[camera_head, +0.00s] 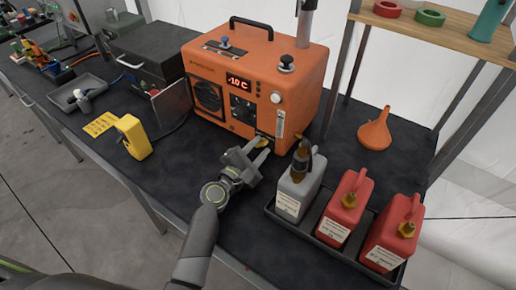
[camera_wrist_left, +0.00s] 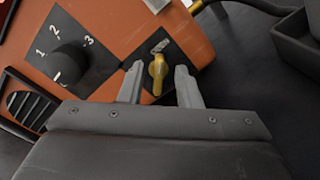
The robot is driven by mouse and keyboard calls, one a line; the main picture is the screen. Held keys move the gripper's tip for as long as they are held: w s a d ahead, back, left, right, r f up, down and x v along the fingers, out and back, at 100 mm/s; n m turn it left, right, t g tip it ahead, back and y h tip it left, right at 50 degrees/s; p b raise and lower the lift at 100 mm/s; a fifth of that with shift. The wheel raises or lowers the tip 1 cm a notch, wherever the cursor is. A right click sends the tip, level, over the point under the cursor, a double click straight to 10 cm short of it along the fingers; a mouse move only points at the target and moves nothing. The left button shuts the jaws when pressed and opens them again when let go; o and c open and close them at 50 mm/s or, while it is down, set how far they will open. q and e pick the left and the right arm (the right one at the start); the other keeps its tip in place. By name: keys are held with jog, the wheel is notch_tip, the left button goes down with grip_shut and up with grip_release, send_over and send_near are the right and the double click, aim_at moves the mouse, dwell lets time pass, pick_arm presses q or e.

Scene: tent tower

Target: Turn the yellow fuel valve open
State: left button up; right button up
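The yellow fuel valve (camera_wrist_left: 158,72) is a small lever on a black plate at the lower corner of the orange heater (camera_head: 262,60). In the head view the valve (camera_head: 262,142) is partly covered by my left gripper (camera_head: 257,153). In the left wrist view the valve lies between the two fingers of my left gripper (camera_wrist_left: 160,82). The fingers are apart, with a visible gap on each side of the lever. The lever points roughly down towards the palm in that view. My right gripper is not in view.
A black tray (camera_head: 268,212) with a grey can (camera_head: 298,190) and two red cans (camera_head: 343,208) stands close right of the left gripper. An orange funnel (camera_head: 375,132) is behind them. Dark table is clear left of the arm.

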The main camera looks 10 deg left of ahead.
pick_arm(q)
jog(key=b+v, duration=0.3)
jog(key=v, duration=1.4)
jog(key=shift+s+a, duration=0.15)
jog(key=shift+s, duration=0.05)
